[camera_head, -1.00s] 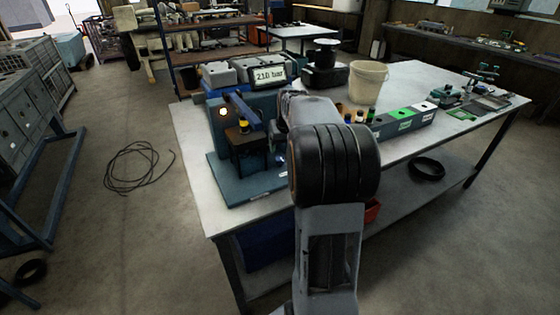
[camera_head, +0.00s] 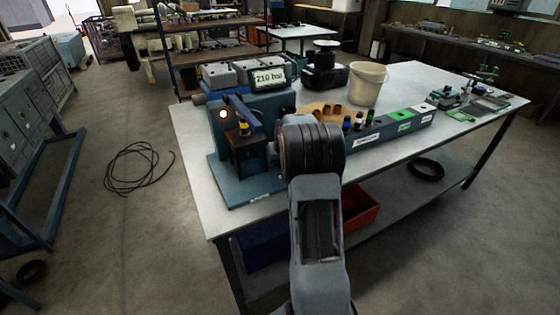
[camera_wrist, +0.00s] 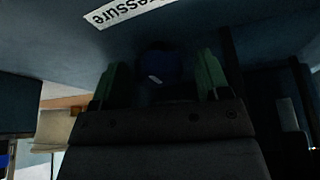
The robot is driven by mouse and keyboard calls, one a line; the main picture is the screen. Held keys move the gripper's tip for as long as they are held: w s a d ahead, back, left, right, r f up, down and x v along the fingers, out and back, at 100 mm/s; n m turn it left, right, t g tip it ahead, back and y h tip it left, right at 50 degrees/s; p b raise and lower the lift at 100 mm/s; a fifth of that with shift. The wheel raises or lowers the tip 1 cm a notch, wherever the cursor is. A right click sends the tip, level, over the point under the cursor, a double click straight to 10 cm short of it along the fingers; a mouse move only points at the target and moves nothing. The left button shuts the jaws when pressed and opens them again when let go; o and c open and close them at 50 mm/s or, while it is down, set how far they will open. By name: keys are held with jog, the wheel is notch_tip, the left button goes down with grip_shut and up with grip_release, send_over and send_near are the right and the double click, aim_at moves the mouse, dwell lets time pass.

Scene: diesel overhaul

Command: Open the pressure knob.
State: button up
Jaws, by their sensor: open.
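A dark blue round knob (camera_wrist: 157,62) with a small white mark shows in the wrist view, below a white label (camera_wrist: 125,10) ending in "ressure". My gripper (camera_wrist: 160,82) has two green fingertips standing apart, one on each side of the knob. It is open; the dark picture does not show whether the fingers touch the knob. In the head view the blue test rig (camera_head: 285,100) stands on the bench, and its display (camera_head: 269,78) reads 210 bar. My arm hides the knob and my gripper there.
A red bin (camera_head: 360,208) sits on the shelf below.

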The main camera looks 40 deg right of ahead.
jog(key=shift+w+f, duration=0.15)
jog(key=shift+f, duration=0.15)
jog(key=c, duration=0.9)
